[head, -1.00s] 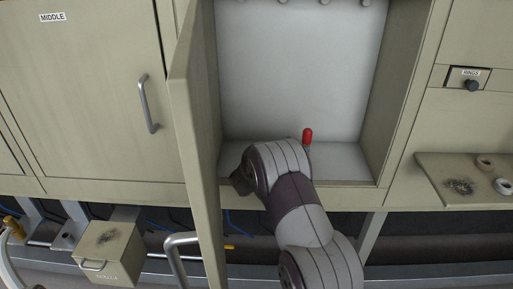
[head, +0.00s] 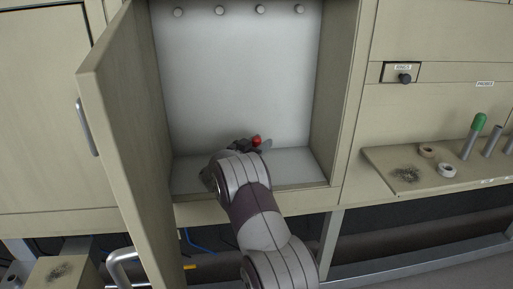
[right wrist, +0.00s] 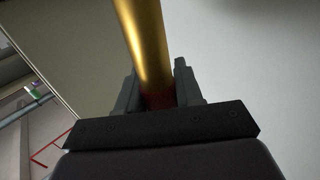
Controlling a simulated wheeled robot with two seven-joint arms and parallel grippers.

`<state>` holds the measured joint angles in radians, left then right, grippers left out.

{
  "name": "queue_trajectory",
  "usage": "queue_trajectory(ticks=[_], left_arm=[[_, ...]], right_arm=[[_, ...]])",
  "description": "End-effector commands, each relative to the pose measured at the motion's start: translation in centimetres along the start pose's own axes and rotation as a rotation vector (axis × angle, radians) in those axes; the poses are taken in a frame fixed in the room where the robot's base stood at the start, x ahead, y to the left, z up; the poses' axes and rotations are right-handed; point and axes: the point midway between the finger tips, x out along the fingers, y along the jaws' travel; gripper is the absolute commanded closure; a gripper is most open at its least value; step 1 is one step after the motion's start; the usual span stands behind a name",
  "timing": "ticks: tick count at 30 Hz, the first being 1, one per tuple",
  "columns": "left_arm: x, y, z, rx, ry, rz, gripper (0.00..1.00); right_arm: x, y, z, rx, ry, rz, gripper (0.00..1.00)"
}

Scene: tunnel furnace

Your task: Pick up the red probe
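The red probe (head: 256,140) is inside the open cabinet, with its red end showing near the back wall. My right gripper (head: 246,146) is at that red end, partly hidden behind my own arm. In the right wrist view, the probe's gold shaft (right wrist: 147,42) runs up out of the picture from between the fingers. Its dark red part sits between the fingers of my right gripper (right wrist: 160,88), which look closed against both sides of it. The probe's lower part is hidden in the head view. My left gripper is not in view.
The open cabinet door (head: 128,130) stands close to the left of my arm. The cabinet's right wall (head: 333,100) bounds the other side. A shelf (head: 385,160) at right carries rings and a green-topped probe (head: 478,130). Several round knobs line the cabinet's upper back wall.

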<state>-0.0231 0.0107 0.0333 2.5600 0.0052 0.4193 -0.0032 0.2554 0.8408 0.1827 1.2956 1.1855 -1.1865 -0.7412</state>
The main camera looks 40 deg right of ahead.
Motion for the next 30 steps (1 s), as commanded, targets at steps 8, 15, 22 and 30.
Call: queue_trajectory(ticks=[8, 15, 22, 30], left_arm=[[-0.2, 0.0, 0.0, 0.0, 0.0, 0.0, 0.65], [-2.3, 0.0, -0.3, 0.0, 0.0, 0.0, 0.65], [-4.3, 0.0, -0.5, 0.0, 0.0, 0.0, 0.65], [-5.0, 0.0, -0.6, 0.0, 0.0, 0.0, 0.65]], right_arm=[[0.0, 0.0, -0.6, 0.002, 0.001, 0.0, 0.97], [0.0, -0.1, -7.5, 0.007, 0.004, 0.0, 0.97], [0.0, -0.1, -14.6, 0.004, 0.002, 0.0, 0.97], [0.0, -0.1, -18.0, 0.001, 0.001, 0.0, 0.97]])
